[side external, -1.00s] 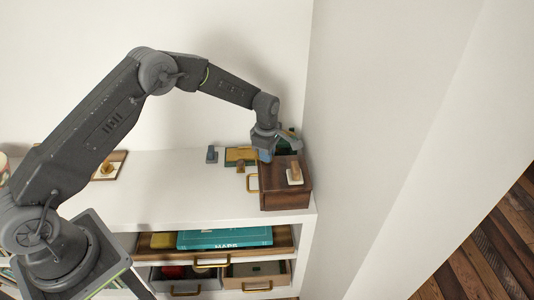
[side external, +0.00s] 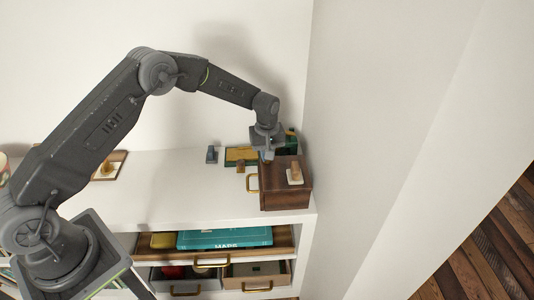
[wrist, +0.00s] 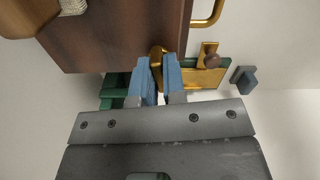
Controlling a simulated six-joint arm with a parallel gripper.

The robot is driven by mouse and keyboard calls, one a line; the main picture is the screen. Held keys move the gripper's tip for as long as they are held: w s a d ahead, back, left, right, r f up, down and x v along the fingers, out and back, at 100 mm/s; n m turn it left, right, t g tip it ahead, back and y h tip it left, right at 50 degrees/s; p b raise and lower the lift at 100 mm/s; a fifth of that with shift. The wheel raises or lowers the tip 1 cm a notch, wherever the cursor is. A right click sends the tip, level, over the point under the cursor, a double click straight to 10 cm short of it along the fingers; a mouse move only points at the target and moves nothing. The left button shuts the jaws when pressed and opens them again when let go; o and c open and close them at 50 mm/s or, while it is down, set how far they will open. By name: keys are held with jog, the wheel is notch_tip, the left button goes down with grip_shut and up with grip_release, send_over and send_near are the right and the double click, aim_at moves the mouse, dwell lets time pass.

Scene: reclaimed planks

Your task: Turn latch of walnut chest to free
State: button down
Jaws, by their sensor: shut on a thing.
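The walnut chest (side external: 285,190) is a dark brown box at the right end of the white shelf top. Its brown face fills the upper left of the wrist view (wrist: 110,38). My gripper (side external: 268,154) is at the chest's back left edge. In the wrist view, my gripper's blue fingertips (wrist: 157,65) are shut on a small brass piece, seemingly the latch (wrist: 156,52), at the chest's edge. The fingers hide its lower part, so its exact angle is unclear.
A brass plate with a brown knob (wrist: 210,62) and a green object (wrist: 112,90) are close beside my fingers. A small grey block (side external: 212,154) stands left. A wall borders the right.

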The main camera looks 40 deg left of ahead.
jog(key=shift+m, duration=0.8)
jog(key=c, duration=1.2)
grip_release()
notch_tip(320, 180, up, 14)
